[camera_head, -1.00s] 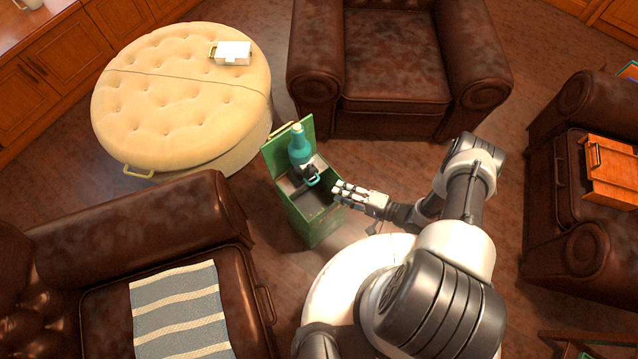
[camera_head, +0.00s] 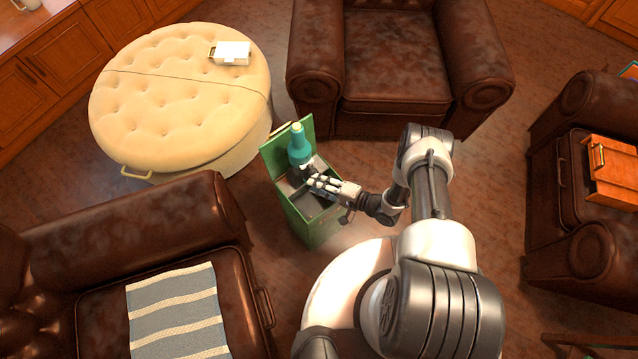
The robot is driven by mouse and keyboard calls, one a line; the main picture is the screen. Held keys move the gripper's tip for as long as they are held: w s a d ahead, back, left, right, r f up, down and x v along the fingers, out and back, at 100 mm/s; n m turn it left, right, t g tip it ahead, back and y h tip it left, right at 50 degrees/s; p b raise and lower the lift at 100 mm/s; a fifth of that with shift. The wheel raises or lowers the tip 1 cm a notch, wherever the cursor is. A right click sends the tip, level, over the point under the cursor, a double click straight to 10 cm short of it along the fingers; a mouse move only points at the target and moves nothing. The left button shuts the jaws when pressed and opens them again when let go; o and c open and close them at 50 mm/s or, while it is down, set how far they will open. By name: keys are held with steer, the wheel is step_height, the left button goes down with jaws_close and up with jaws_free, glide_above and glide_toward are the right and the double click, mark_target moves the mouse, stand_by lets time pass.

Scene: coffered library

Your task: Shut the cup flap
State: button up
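A green box (camera_head: 312,229) stands on the floor with its lid (camera_head: 277,154) raised at the back left. A teal bottle (camera_head: 300,150) with a pale cap stands upright in it. Small dark and grey items, too small to make out, sit beside the bottle's foot. I cannot tell which part is the cup flap. My gripper (camera_head: 317,184) is over the box's right part, close to the bottle's foot, and covers some of the items. Whether its fingers are apart or touch anything is too small to tell.
A round cream ottoman (camera_head: 160,110) with a white box (camera_head: 232,53) on it stands at left. A brown armchair (camera_head: 395,75) is behind, another sofa (camera_head: 150,230) with a striped cloth (camera_head: 175,310) at lower left, and a chair (camera_head: 570,170) at right.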

jaws_close()
steer(key=shift+f, duration=0.25)
stand_by(0.3)
steer(key=shift+o, duration=1)
jaws_free()
steer(key=shift+w, duration=0.1)
steer(key=shift+r, duration=0.1)
steer(key=v, duration=1.2)
steer(key=shift+f, duration=0.25)
